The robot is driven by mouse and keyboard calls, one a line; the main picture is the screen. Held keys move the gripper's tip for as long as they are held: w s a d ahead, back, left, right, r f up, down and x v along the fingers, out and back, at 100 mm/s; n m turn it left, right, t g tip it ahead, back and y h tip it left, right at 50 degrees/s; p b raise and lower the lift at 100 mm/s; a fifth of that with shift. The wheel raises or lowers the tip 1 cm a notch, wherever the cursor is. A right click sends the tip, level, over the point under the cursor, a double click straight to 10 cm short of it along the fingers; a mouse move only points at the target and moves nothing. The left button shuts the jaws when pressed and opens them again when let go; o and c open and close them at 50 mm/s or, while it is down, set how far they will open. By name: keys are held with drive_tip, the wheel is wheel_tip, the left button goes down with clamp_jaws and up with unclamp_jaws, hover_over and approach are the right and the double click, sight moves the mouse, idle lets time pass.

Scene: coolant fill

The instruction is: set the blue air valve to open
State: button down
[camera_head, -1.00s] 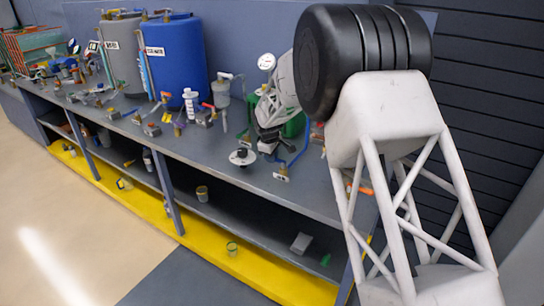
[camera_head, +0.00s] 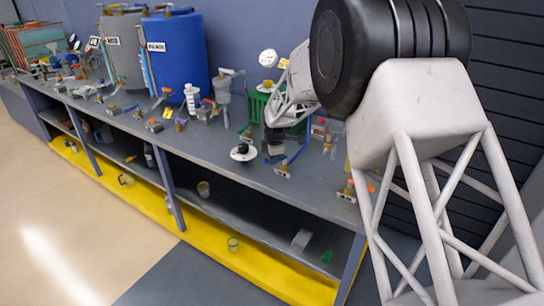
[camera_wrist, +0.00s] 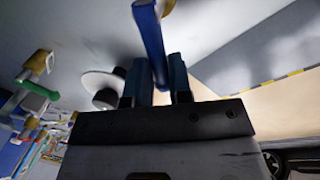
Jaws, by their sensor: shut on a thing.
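The blue air valve's lever (camera_wrist: 152,40) is a long blue bar that runs from the top of the wrist view down between my fingers. My gripper (camera_wrist: 162,78) is shut on this lever, one dark finger on each side of it. In the head view my gripper (camera_head: 274,150) is low over the bench, and part of the blue lever (camera_head: 298,155) shows to its right. A small brass fitting (camera_head: 283,171) sits at the bench front beside it. The valve's body is mostly cut off in the wrist view, and I cannot tell the lever's exact angle.
A round white disc with a black knob (camera_head: 243,152) stands just left of my gripper, and it also shows in the wrist view (camera_wrist: 103,90). The grey bench (camera_head: 225,165) holds several other valves. A blue tank (camera_head: 177,55) stands at the back.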

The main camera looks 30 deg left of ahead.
drive_tip(key=n, duration=0.1)
drive_tip(key=d+n, duration=0.1)
drive_tip(key=n, duration=0.2)
drive_tip(key=shift+s+d+g, duration=0.3)
drive_tip(key=shift+s+d, duration=0.05)
drive_tip(key=shift+s, duration=0.05)
drive_tip(key=shift+s+d+n+g+y, duration=0.15)
drive_tip(key=shift+d+n, duration=0.15)
drive_tip(key=shift+n, duration=0.45)
drive_tip(key=shift+w+d+n+g+y, duration=0.1)
drive_tip(key=shift+d+n, duration=0.2)
drive_tip(key=shift+n, duration=0.4)
drive_tip(key=shift+s+d+n+g+y, duration=0.15)
drive_tip(key=shift+d+n, duration=0.15)
drive_tip(key=shift+n, duration=0.45)
drive_tip(key=shift+w, duration=0.1)
drive_tip(key=c, duration=1)
unclamp_jaws()
drive_tip(key=shift+c, duration=0.2)
drive_tip(key=shift+r, duration=0.1)
drive_tip(key=v, duration=0.7)
drive_tip(key=shift+r, duration=0.3)
drive_tip(key=shift+d, duration=0.1)
